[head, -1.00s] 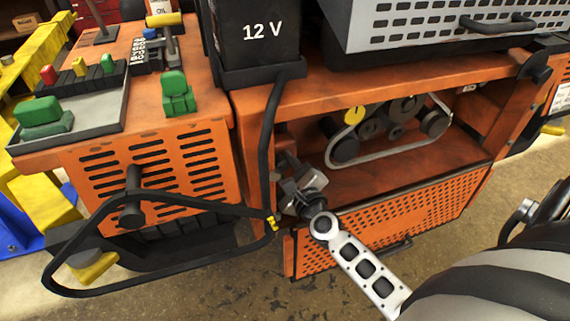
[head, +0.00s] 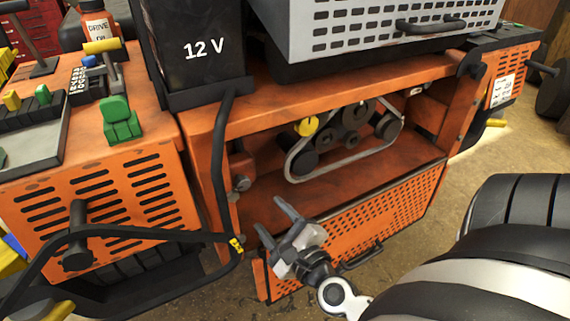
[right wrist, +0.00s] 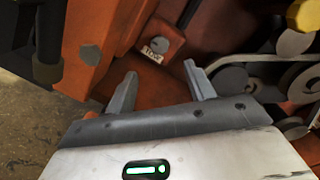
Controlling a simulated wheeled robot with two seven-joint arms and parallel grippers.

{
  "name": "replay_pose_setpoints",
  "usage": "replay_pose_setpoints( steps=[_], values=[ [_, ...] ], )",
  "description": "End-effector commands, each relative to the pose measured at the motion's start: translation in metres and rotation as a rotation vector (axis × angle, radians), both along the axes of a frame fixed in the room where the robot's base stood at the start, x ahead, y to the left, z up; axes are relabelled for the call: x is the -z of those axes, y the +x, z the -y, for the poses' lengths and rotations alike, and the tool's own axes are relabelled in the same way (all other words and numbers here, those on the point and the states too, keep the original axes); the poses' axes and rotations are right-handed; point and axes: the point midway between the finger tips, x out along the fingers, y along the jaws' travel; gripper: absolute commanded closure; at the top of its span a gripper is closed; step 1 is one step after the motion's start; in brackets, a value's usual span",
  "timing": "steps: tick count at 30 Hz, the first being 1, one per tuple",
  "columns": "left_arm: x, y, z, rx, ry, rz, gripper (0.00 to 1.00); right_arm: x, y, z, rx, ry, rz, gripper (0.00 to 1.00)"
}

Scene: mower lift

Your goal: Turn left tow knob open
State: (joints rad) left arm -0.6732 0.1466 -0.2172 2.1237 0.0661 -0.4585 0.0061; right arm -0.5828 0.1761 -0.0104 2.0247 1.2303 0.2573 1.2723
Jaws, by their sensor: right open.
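A small grey round knob (head: 241,183) sits inside the left end of the mower's open orange compartment (head: 375,165). My right gripper (head: 274,220) is open and empty, below and to the right of the knob in the head view. In the right wrist view its two fingers (right wrist: 160,76) point towards the knob, with a gap before it. They do not appear to touch it. The knob's turn position cannot be told. My left gripper is not in view.
A belt with pulleys and a yellow cap (head: 306,127) lies right of the knob. A black cable (head: 220,150) runs down the compartment's left post. A perforated orange panel (head: 375,220) hangs open below. A 12 V battery (head: 195,50) stands above.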

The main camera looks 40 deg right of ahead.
Motion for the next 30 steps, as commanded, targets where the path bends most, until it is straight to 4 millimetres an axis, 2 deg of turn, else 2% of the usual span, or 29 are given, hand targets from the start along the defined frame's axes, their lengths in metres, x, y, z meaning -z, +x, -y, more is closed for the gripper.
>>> replay_pose_setpoints(
  steps=[3,9,30],
  values=[
    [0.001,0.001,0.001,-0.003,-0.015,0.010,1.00,0.003,-0.022,-0.004,-0.003,-0.001,-0.003,0.46],
    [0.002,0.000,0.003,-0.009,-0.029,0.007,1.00,0.000,-0.039,-0.006,-0.001,-0.002,0.000,0.46],
    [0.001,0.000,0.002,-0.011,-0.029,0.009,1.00,-0.001,-0.041,-0.006,-0.001,0.000,-0.001,0.46]
  ],
)
